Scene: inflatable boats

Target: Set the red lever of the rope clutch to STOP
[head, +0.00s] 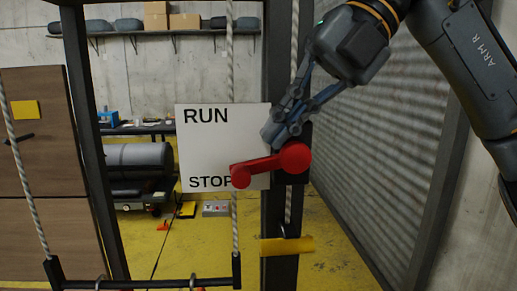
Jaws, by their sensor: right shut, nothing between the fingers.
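The red lever (262,166) sits on the dark post (277,215). Its round hub is at the right, and its arm points left and slightly down. RUN is printed at the top of the sign. My right gripper (270,137) comes down from the upper right. Its fingers are shut and empty, just above the lever's arm. I cannot tell whether the fingertips touch the lever. My left gripper is out of view.
A rope (230,60) runs down behind the sign, and another hangs at the left (25,175). A dark bar (150,284) hangs low in front. A yellow strip (287,245) crosses the post below the lever. A corrugated wall (375,150) stands at the right.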

